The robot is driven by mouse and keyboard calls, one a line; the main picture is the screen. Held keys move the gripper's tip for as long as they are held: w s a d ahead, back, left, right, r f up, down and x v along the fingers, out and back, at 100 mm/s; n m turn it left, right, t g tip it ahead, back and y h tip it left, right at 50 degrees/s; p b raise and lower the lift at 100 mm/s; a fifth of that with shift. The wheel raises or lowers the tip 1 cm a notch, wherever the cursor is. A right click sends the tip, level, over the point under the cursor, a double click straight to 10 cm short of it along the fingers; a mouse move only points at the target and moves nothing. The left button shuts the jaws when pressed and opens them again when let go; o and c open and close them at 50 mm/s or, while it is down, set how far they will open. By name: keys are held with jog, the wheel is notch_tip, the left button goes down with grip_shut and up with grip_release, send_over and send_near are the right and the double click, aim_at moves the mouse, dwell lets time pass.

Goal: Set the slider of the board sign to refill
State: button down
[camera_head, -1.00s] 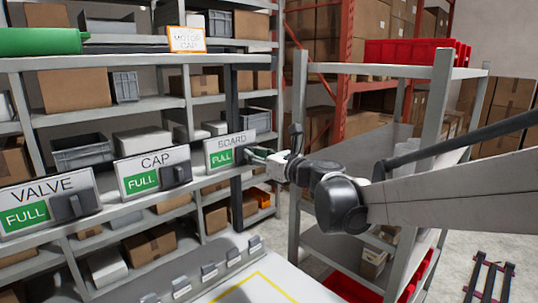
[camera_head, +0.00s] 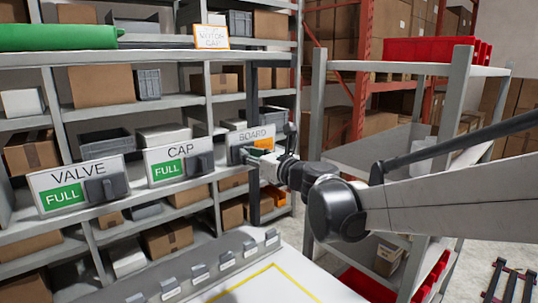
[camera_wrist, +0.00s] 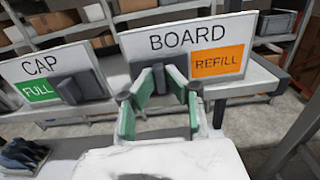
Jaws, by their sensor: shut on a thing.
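The board sign (camera_head: 238,137) is a white panel lettered BOARD on the shelf front, and it also shows in the wrist view (camera_wrist: 134,48). An orange REFILL field (camera_wrist: 217,62) is uncovered on its right side. The dark slider (camera_wrist: 159,83) sits at the left of that field, over the left part of the sign. My gripper (camera_wrist: 160,88) has its green-padded fingers on both sides of the slider and is shut on it. No green field shows on this sign. In the head view my gripper (camera_head: 262,159) reaches the sign from the right and partly hides its lower part.
The cap sign (camera_head: 158,153) and valve sign (camera_head: 72,174) stand to the left, both showing green FULL with their sliders at the right. A grey rack (camera_head: 318,100) stands to the right. A white table with small holders (camera_head: 225,260) lies below.

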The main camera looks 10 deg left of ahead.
jog(key=c, duration=1.8)
grip_release()
jog(key=shift+s+a, duration=0.2)
jog(key=shift+s, duration=0.05)
jog(key=shift+o, duration=0.2)
jog(key=shift+w, duration=0.1)
jog(key=shift+d, duration=0.15)
jog(key=v, duration=1.2)
